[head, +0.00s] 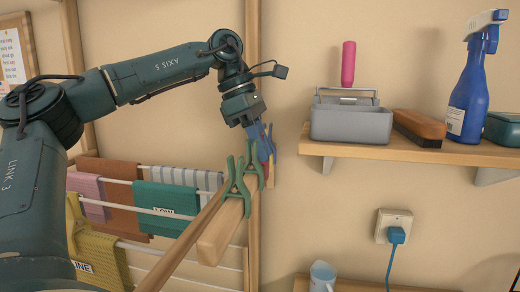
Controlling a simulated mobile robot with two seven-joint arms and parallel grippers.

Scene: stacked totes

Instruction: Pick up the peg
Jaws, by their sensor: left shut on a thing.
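My left gripper (254,121) comes down from above, at the far end of a wooden bar (224,226). It is shut on a blue peg (262,141), which sits at the far end of the bar. The gripper covers the peg's top, and I cannot tell whether the peg still grips the bar. Green pegs (237,184) are clipped upright on the bar in front of it. A red piece shows just beside the blue peg, partly hidden. My right gripper is not in view.
A drying rack with cloths (166,209) stands at left below the bar. At right a wall shelf (425,153) holds a grey caddy (350,124), a brush (418,128) and a blue spray bottle (468,95). Bare wall lies between bar and shelf.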

